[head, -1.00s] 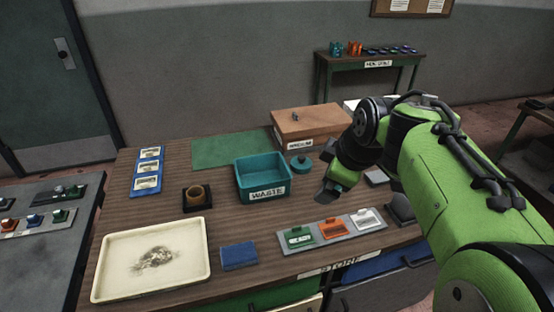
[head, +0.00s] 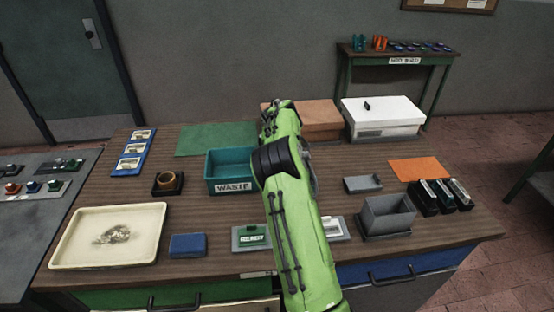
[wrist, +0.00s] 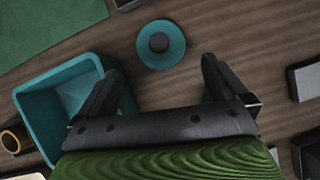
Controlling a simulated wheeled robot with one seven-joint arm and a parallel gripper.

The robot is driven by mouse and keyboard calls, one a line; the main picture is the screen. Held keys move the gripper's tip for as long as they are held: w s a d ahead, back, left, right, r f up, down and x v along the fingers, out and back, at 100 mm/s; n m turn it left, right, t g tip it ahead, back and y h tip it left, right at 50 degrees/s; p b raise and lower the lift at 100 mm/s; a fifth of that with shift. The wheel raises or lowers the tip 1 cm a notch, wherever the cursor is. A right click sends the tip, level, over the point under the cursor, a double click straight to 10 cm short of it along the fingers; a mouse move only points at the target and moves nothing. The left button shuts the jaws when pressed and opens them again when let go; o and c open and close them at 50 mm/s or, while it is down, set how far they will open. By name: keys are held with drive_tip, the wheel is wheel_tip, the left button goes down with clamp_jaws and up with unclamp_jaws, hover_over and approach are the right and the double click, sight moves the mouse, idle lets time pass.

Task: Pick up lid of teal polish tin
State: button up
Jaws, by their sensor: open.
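The teal polish tin with its round lid (wrist: 160,44) shows from above in the wrist view; the lid has a small dark knob at its centre. In the head view the tin is hidden behind my arm. My gripper (wrist: 158,72) is open and empty in the wrist view, its two dark fingers spread apart. The lid lies just ahead of the gap between the fingertips, roughly centred on it, with no contact visible.
A teal WASTE bin (head: 214,171) stands close by; the left finger overlaps its edge in the wrist view (wrist: 40,88). A green mat (head: 215,140) lies behind. An orange-brown box (head: 320,117) and a white box (head: 385,115) stand at the back. Wooden tabletop is bare around the tin.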

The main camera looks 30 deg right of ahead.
drive_tip(key=x, duration=0.3)
drive_tip(key=shift+d+f, duration=0.25)
drive_tip(key=x, duration=0.5)
drive_tip(key=shift+w+f+p, duration=0.2)
drive_tip(key=shift+f+p, duration=0.15)
drive_tip(key=shift+p, duration=0.05)
drive_tip(key=shift+a, duration=0.1)
drive_tip(key=c, duration=0.4)
